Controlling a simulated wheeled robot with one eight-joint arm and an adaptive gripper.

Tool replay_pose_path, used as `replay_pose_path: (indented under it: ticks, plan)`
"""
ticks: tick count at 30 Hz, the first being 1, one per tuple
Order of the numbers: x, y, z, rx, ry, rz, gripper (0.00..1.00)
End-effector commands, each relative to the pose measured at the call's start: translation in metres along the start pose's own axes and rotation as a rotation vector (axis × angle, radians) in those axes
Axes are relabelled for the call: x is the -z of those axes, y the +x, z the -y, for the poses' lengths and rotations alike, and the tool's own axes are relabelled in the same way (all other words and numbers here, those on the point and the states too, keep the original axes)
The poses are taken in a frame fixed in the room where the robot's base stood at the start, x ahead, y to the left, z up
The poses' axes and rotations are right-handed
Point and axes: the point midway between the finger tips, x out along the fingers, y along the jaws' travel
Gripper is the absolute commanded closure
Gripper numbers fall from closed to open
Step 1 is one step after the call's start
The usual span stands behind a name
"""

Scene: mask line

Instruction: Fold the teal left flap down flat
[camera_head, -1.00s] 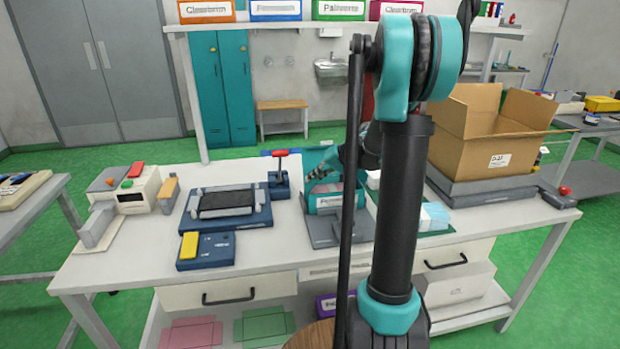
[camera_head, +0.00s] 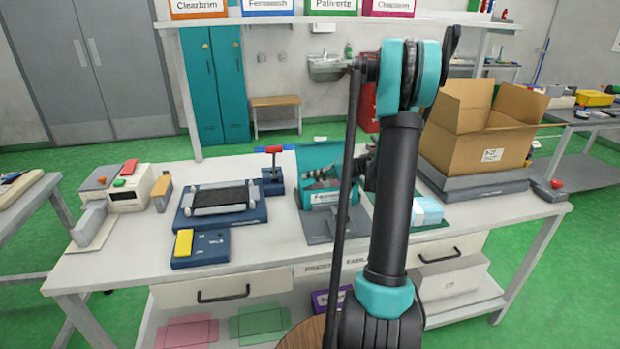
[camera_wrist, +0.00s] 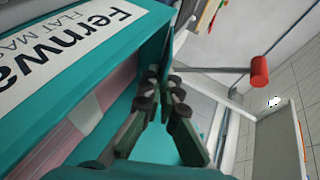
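The teal mask box (camera_head: 322,197) stands open on the bench, with a white label on its front and a tall teal panel (camera_head: 312,157) upright at its back. In the wrist view the box (camera_wrist: 60,110) fills the left side, with pink contents inside. A teal flap (camera_wrist: 160,145) shows at the box's end, partly behind my fingers. My gripper (camera_head: 318,178) is over the box opening. In the wrist view its dark fingers (camera_wrist: 163,78) converge with tips close together at the box edge. No held object shows; contact with the flap is unclear.
A stand with a red-topped handle (camera_head: 273,170) is left of the box, and a dark blue fixture (camera_head: 222,207) is further left. A pale blue stack (camera_head: 428,210) and an open cardboard carton (camera_head: 478,135) are to the right. My arm covers part of the bench.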

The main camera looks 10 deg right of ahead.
Motion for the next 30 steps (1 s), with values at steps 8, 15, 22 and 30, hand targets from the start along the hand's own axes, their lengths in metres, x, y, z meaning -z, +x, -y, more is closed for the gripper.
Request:
replay_pose_path:
  ticks: [8, 15, 22, 30]
  plan:
    - [0.000, 0.000, 0.000, -0.001, 0.000, 0.000, 1.00]
    - [0.000, 0.000, 0.000, -0.001, 0.000, 0.000, 0.77]
    - [0.000, 0.000, 0.000, -0.001, 0.000, 0.000, 0.77]
    - [0.003, -0.009, 0.023, -0.001, 0.000, 0.000, 0.77]
